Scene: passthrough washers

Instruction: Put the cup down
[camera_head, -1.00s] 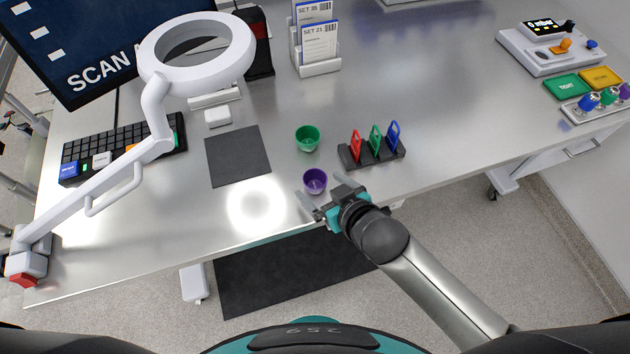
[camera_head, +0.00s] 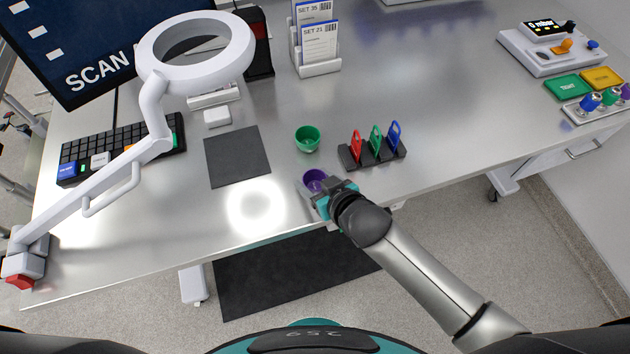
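A small purple cup (camera_head: 313,177) stands near the front edge of the metal table, partly hidden by my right gripper. My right gripper (camera_head: 317,183) reaches in from the lower right, with its fingers around the cup. One finger shows along the cup's left side; the other is on its right. Whether the fingers press on the cup or leave a gap is too small to tell. The cup looks upright and at table height. My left gripper is not in view.
A green cup (camera_head: 307,138) stands just behind the purple one. A dark rack (camera_head: 372,154) with red, green and blue tags is to the right. A dark square mat (camera_head: 237,157) lies to the left, below a white ring lamp (camera_head: 196,83). The table's right-hand middle is clear.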

